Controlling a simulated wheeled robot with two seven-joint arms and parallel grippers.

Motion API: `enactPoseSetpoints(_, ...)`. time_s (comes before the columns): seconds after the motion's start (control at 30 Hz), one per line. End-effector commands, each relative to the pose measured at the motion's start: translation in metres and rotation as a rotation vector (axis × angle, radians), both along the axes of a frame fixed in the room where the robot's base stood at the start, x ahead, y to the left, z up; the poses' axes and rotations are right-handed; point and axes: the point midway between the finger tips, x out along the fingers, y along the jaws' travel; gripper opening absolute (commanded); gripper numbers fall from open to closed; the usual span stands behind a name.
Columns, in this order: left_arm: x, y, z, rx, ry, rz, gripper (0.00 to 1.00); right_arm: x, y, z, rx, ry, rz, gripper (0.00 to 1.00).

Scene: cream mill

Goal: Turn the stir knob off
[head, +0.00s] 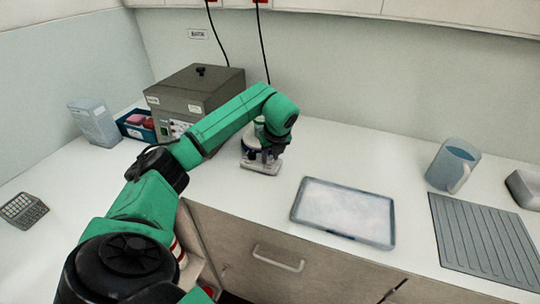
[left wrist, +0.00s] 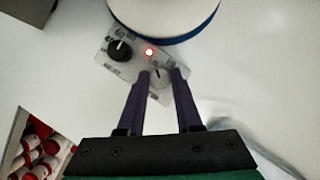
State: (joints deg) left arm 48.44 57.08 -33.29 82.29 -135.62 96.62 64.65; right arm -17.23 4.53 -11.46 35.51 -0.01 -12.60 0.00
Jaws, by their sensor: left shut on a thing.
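A small stirrer (head: 260,165) with a pale control panel stands on the white counter, partly hidden by my left arm in the head view. In the left wrist view its panel (left wrist: 135,62) carries a black knob (left wrist: 119,50), a lit red lamp (left wrist: 149,52) and a pale grey knob (left wrist: 158,75). My left gripper (left wrist: 160,76) is shut on the pale grey knob, one finger on each side. The panel lettering is too small to read, so I cannot tell which knob is labelled stir. A round white vessel or top (left wrist: 165,12) with a blue rim is beyond the panel. My right gripper is out of view.
A grey box-shaped bath (head: 195,92) stands behind my left arm. A shallow tray (head: 345,212), a jug (head: 453,165) and a ribbed mat (head: 484,240) lie to the right. Red-capped bottles (left wrist: 38,150) sit below the counter edge.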

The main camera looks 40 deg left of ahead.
Motion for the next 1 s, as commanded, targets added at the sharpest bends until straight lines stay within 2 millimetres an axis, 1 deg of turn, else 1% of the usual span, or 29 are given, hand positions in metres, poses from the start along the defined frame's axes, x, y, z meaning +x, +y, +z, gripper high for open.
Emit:
enactPoseSetpoints(0.8, 0.0058, -0.0011, 0.0025, -0.002, -0.005, 0.772, 0.00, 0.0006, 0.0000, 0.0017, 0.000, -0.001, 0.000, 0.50)
enactPoseSetpoints(1.0, 0.0068, -0.0007, 0.0023, -0.002, -0.006, 0.941, 0.00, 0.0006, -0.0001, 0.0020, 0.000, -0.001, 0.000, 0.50)
